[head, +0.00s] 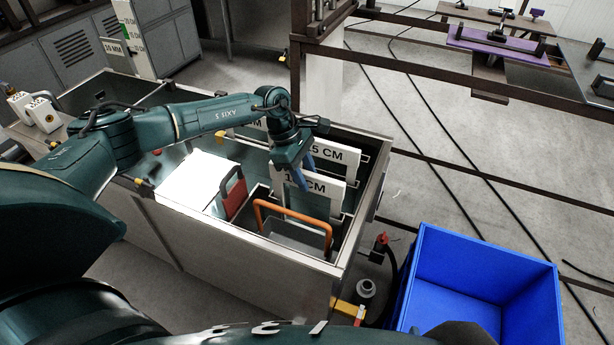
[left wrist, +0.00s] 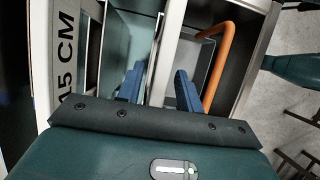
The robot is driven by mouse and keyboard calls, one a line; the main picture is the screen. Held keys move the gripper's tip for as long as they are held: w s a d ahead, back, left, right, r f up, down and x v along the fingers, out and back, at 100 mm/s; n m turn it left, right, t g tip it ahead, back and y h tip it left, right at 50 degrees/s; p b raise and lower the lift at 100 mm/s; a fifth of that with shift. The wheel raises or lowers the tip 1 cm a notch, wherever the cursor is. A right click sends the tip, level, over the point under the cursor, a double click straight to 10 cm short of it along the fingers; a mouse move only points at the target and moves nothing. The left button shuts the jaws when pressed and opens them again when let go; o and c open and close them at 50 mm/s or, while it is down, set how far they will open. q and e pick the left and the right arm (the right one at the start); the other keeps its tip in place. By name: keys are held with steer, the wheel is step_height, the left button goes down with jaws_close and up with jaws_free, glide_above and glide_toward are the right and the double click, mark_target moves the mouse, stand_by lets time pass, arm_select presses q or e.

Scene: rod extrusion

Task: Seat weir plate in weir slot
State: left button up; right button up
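A white weir plate (head: 318,187) stands upright in the metal tank (head: 282,254); its label ends in "CM", with a digit hidden by my finger. My left gripper (head: 301,172) reaches down over its top edge, one blue finger in front and one behind. In the left wrist view, my left gripper's fingers (left wrist: 160,90) are apart, with a pale plate edge (left wrist: 168,45) between them and a gap visible. Another plate marked "15 CM" (head: 333,155) stands behind; I cannot tell which slot is the weir slot. My right gripper is out of view.
An orange handle (head: 292,212) and a red-handled plate (head: 234,192) stand in the tank near the gripper. A blue bin (head: 480,275) stands at the right, beside a red valve (head: 381,240). Floor beyond the tank is mostly clear, with cables.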

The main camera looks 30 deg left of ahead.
arm_select(q)
steer(key=v, duration=1.1)
steer(key=shift+d, duration=0.1)
steer(key=s+d+n+t+h, duration=0.3)
steer(key=s+d+n+h, duration=0.35)
steer(key=d, duration=0.75)
steer(key=s+d+n+t+h, duration=0.35)
steer(key=d+n+h, duration=0.45)
steer(key=d+n, duration=0.45)
steer(key=s+a+f+n+t+y, duration=0.1)
steer(key=s+a+f+n+y, duration=0.2)
steer(key=n, duration=0.7)
steer(key=s+a+f+n+t+y, duration=0.2)
steer(key=s+f+n+y, duration=0.3)
steer(key=n, duration=0.6)
steer(key=s+a+f+n+t+y, duration=0.2)
steer(key=s+a+f+n+y, duration=0.1)
steer(key=n, duration=0.8)
steer(key=shift+s+a+f+y, duration=0.2)
steer(key=shift+a+f+y, duration=0.05)
steer(key=shift+f+y, duration=0.55)
steer(key=shift+s+a+f+y, duration=0.25)
steer(key=shift+f+y, duration=0.3)
steer(key=shift+y, duration=0.3)
